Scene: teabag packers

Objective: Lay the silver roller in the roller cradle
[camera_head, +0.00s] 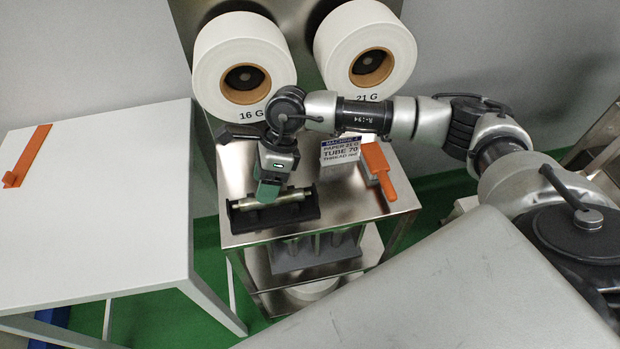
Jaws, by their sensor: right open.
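The silver roller (292,197) lies lengthwise in the black roller cradle (274,216), on the near left part of the steel cart top. Its right end shows clear of the gripper. My right gripper (268,192) comes down from above over the left-middle part of the roller. It is open, with its green-tipped fingers at the roller and hiding part of it. I cannot tell whether the fingertips touch the roller. My left gripper is not in view.
Two large paper reels, one marked 16 G (222,55), hang behind the cart. A sign block (339,152) and an orange-handled tool (380,170) stand right of the cradle. A white table (100,210) on the left holds an orange strip (28,158).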

